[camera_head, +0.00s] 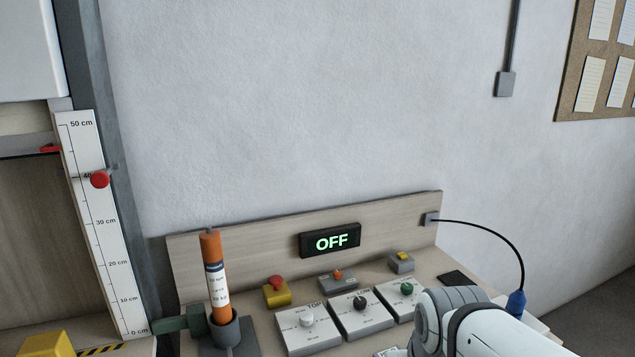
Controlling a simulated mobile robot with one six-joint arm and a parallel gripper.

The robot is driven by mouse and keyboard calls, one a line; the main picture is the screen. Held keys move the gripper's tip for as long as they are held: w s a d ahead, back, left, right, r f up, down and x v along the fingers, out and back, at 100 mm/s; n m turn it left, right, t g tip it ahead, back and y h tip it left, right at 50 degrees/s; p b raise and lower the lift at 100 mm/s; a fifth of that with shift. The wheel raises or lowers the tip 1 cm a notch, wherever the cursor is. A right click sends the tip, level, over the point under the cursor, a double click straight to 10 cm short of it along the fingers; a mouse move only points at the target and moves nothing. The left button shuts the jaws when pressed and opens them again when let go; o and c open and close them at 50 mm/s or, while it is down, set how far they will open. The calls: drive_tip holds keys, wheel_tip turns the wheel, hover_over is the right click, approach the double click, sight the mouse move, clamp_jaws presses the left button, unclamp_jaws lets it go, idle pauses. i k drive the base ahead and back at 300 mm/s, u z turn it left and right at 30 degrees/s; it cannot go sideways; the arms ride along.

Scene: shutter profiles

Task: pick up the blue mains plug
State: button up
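The blue mains plug (516,303) hangs at the end of a black cable at the lower right. The cable arcs from a grey box (431,219) on the bench's back panel. The plug is just above and beside the upper edge of my white and grey arm, which fills the bottom right. A white surface shows behind and beside the plug, and I cannot tell whether the plug touches it. My gripper is outside the view.
The bench carries an orange cylinder (213,275) in a grey holder, a red button on a yellow box (277,291), several knob boxes and a black flat object (452,278). An OFF display (330,240) is on the back panel. A centimetre scale (103,225) stands left.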

sight(517, 300)
drive_tip(key=z, duration=1.5)
drive_tip(key=k, duration=0.45)
drive_tip(key=u, duration=0.35)
drive_tip(key=i, duration=0.5)
